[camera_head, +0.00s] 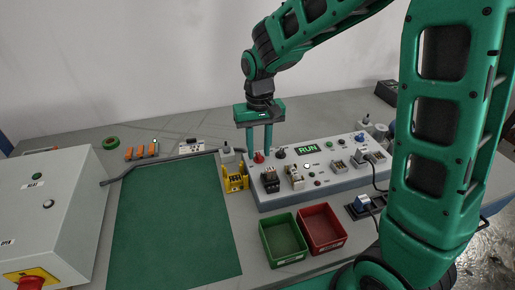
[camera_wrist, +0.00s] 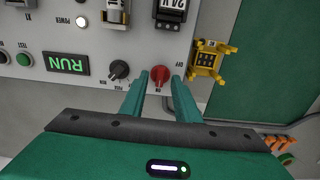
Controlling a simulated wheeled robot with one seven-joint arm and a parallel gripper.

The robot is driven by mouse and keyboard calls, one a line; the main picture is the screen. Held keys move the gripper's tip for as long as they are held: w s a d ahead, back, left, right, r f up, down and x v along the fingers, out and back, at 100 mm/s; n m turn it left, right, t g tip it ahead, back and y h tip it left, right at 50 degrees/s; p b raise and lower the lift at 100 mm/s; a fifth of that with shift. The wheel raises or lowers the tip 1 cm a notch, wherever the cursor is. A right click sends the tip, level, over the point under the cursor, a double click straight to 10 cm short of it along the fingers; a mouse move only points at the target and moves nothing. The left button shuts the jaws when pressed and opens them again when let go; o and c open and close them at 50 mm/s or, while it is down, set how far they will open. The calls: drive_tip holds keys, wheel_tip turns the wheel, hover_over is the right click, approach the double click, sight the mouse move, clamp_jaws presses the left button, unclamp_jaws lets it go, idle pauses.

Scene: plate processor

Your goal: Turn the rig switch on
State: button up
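A red rotary knob (camera_head: 258,157), which looks like the rig switch, sits at the left end of the grey control panel (camera_head: 345,181). It also shows in the wrist view (camera_wrist: 160,77), with a small label that seems to read OFF beside it. My gripper (camera_head: 259,151) points down at the knob. In the wrist view the two fingertips (camera_wrist: 160,80) stand apart, one on each side of the knob. A gap shows between knob and fingers, so I see no grip. How far the tips reach down beside it is hard to tell.
A black knob (camera_wrist: 118,70) sits close beside the red one. A green RUN display (camera_head: 306,149) is lit. A yellow holder (camera_head: 235,179) stands left of the panel. Green (camera_head: 290,262) and red (camera_head: 345,243) bins stand in front. A green mat (camera_head: 172,228) lies left.

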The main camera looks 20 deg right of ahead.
sight(259, 154)
wheel_tip(259, 154, up, 10)
drive_tip(key=shift+r, duration=0.25)
idle(0.4)
drive_tip(key=s+d+m, duration=0.3)
drive_tip(key=s+d, duration=0.9)
drive_tip(key=d, duration=0.5)
drive_tip(key=s+d+f+m, duration=0.1)
drive_tip(key=s+d+f, duration=0.1)
drive_tip(key=s, duration=0.5)
drive_tip(key=s+d+f+m, duration=0.2)
drive_tip(key=s+d, duration=0.2)
drive_tip(key=s, duration=0.4)
drive_tip(key=shift+s, duration=0.15)
drive_tip(key=shift+w+f, duration=0.3)
drive_tip(key=shift+w, duration=0.35)
